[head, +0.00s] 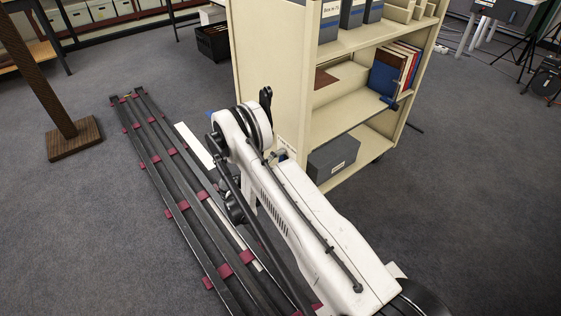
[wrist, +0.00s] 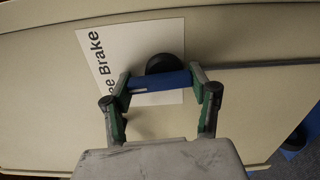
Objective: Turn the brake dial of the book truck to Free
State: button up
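In the wrist view the brake dial shows as a round black knob (wrist: 162,64) on a white label (wrist: 101,62), whose visible letters end in "ee Brake". A blue bar (wrist: 160,83) lies across the front of the knob. My gripper (wrist: 159,82) has one finger at each end of this bar, and both fingertips appear to touch it. The rest of the label's wording is hidden or out of view.
Books (head: 391,68) and a grey box (head: 333,157) sit on the truck's shelves. A long dark rack with red clips (head: 169,213) lies on the floor left of my arm. A brown post base (head: 74,138) stands further left.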

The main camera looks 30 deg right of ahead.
jog(key=o, duration=0.5)
jog(key=shift+s+r, duration=0.1)
jog(key=shift+s, duration=0.05)
jog(key=a, duration=0.4)
jog(key=s+a, duration=0.1)
jog(key=a, duration=0.6)
jog(key=shift+s+a, duration=0.4)
